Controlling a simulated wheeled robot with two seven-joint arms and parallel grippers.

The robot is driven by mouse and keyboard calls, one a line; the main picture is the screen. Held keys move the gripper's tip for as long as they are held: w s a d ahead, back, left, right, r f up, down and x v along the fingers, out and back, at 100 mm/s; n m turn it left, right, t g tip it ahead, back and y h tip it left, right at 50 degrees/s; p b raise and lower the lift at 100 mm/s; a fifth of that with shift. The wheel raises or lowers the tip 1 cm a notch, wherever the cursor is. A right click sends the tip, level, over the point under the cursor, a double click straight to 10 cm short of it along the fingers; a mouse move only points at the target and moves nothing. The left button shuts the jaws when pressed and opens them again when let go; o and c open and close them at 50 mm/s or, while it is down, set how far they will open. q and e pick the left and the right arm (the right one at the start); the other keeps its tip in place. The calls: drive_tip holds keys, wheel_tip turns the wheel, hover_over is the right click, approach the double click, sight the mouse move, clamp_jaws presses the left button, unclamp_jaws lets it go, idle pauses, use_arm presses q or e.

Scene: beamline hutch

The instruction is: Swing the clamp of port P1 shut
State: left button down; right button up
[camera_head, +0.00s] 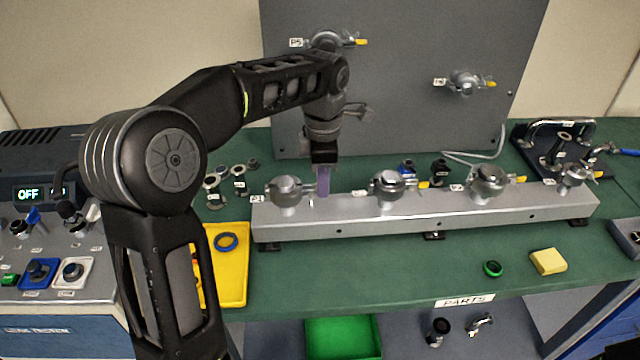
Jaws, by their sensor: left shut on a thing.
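Port P1 (286,203) stands at the left end of the grey manifold bar (390,215), beside its small P1 label (257,198). Its metal clamp (285,185) sits around the top of the port, with a part reaching to the right. My left gripper (322,185) points down just right of port P1, its purplish fingertips shut on the clamp's right-hand end. The fingers hide that end, so I cannot tell how far the clamp stands open. My right gripper is out of view.
More clamped ports (390,187) with yellow handles follow along the bar to the right. A grey panel (400,100) with two ports stands behind.

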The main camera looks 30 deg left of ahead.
use_arm(q)
drive_tip(key=shift+w+a+n, duration=0.15)
drive_tip(key=shift+w+n, duration=0.1)
drive_tip(key=shift+n, duration=0.15)
drive_tip(key=c, duration=1.6)
unclamp_jaws()
drive_tip(key=shift+r, duration=0.3)
wheel_tip(320, 180, up, 7)
drive_tip(key=p, duration=0.4)
drive_tip(key=shift+r, duration=0.15)
